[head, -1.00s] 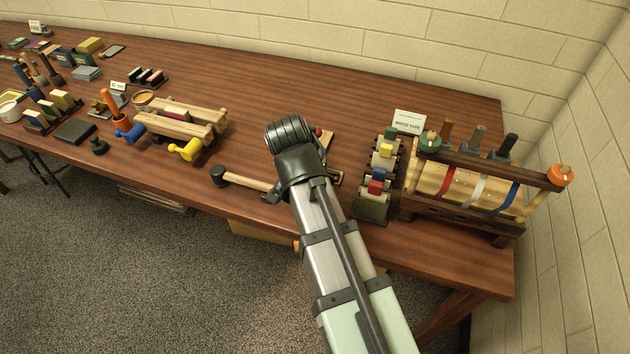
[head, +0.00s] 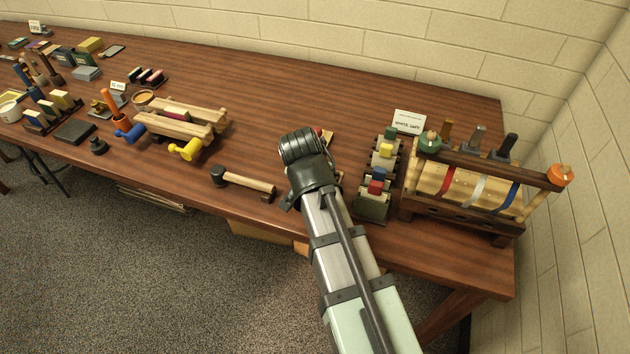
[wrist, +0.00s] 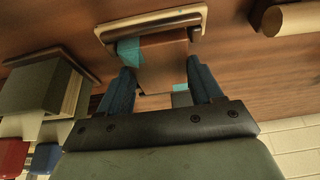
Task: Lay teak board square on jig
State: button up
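In the wrist view a brown teak board (wrist: 165,62) lies between the two dark blue fingers of my gripper (wrist: 162,68). The fingers appear to press on its two sides. The jig (wrist: 150,24), with a pale and dark rim, is just beyond and beneath the board. Teal patches show past the board at its upper left and lower right. I cannot tell whether the board touches the jig. In the head view my gripper (head: 302,146) hides the board and most of the jig; only a tan edge shows behind it.
A mallet (head: 243,182) lies left of my gripper. A rack of coloured blocks (head: 373,206) and a wooden roller stand (head: 470,187) are close on the right. A wooden clamp frame (head: 178,127) stands further left. Table behind my gripper is clear.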

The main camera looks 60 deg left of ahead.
jog(key=o, duration=0.5)
jog(key=shift+c, duration=0.2)
jog(key=v, duration=1.3)
jog(key=shift+w+r, duration=0.2)
jog(key=shift+w, duration=0.1)
jog(key=shift+o, duration=0.5)
jog(key=shift+s+r, duration=0.1)
jog(key=shift+r, duration=0.2)
